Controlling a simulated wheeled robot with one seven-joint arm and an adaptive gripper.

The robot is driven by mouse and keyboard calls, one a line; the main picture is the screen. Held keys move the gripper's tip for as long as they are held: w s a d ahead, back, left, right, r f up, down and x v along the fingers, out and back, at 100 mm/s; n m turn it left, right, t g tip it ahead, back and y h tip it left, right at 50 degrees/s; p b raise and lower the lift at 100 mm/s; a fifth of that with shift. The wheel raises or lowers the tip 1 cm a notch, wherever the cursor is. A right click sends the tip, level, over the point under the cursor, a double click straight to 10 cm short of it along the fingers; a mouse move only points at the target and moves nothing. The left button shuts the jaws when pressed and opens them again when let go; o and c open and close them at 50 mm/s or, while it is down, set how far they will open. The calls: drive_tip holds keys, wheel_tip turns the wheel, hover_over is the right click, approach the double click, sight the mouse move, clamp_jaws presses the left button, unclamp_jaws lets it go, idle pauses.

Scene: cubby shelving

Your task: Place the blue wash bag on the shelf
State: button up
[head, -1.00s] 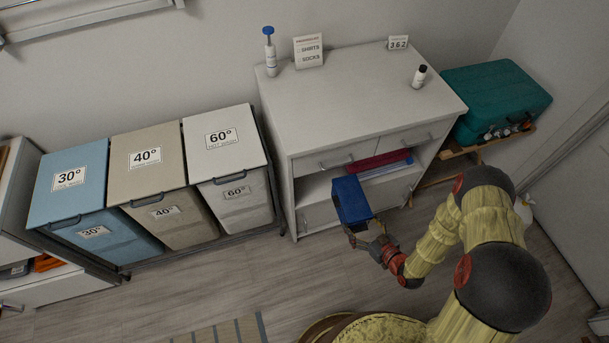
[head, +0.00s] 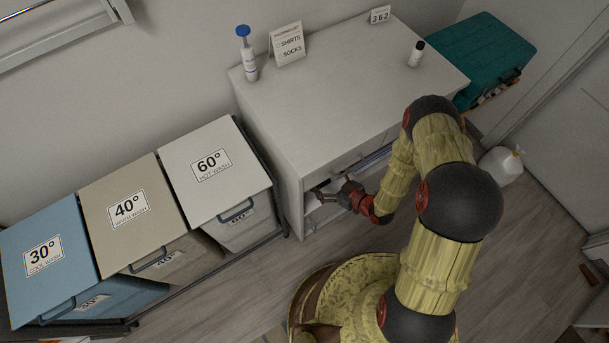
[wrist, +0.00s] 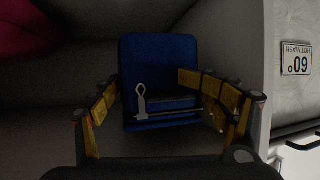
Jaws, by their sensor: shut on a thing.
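The blue wash bag (wrist: 158,62) shows in the wrist view as a dark blue block with a grey zip pull on its near face. My gripper (wrist: 147,90) has its yellow-padded fingers on either side of the bag and is shut on it. In the head view my gripper (head: 330,193) reaches into the open shelf (head: 310,222) at the left front of the white cabinet (head: 330,100). The bag is hidden there under the cabinet top. I cannot tell whether it touches the shelf board.
A dark red item (wrist: 25,28) lies inside the shelf in the wrist view's upper left corner. The white 60° hamper (head: 215,165) stands close to the cabinet's left. A pump bottle (head: 246,55), signs and a small bottle (head: 416,54) stand on the cabinet top.

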wheel_tip(320, 180, down, 10)
drive_tip(key=b, duration=0.3)
drive_tip(key=shift+r, duration=0.25)
drive_tip(key=o, duration=1.5)
drive_tip(key=shift+s+d+r, duration=0.1)
drive_tip(key=shift+p+v, duration=1.45)
drive_tip(key=shift+v, duration=4.45)
